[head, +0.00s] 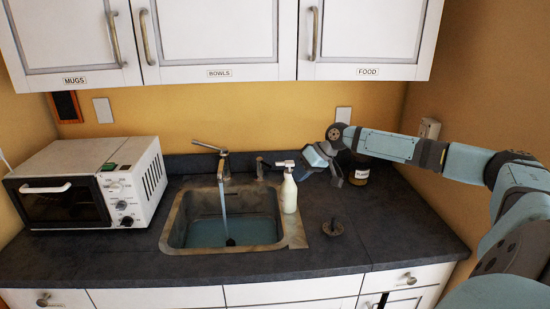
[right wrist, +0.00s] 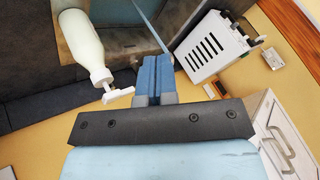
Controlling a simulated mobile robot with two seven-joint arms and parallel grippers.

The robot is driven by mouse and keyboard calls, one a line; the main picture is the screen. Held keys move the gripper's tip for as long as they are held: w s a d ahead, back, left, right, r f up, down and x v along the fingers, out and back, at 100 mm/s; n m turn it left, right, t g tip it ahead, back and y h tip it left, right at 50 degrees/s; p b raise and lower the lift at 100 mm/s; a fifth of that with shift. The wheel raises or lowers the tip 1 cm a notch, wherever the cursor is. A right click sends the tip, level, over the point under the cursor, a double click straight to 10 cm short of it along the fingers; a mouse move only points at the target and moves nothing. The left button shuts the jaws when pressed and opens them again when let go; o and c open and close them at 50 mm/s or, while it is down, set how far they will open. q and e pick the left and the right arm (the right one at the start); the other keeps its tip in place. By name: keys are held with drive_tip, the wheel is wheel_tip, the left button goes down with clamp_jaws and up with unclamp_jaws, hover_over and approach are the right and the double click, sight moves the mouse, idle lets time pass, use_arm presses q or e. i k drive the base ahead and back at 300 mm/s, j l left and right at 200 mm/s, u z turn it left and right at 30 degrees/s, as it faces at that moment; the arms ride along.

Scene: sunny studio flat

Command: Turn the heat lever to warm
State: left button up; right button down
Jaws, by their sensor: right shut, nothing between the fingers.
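A metal tap (head: 222,168) stands behind the sink, with a lever (head: 205,146) sticking out to the left at its top. Water runs from it into the sink (head: 180,226). A short dark fitting (head: 260,168) stands just right of the tap; I cannot tell which part is the heat lever. My right gripper (head: 309,170) is shut and empty, right of the tap and above the counter, close to the soap bottle. Its blue fingers (right wrist: 154,78) are together in the right wrist view, apart from the water stream (right wrist: 153,28). My left gripper is not in view.
A white soap pump bottle (head: 289,192) stands right of the sink; it is close to my fingers in the wrist view (right wrist: 82,38). A white microwave (head: 90,182) is at left. Cabinets (head: 215,40) hang above.

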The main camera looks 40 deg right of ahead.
sight(260, 160)
drive_tip(key=i+l, duration=0.25)
drive_tip(key=l, duration=0.2)
drive_tip(key=i+l, duration=0.55)
drive_tip(key=l, duration=0.3)
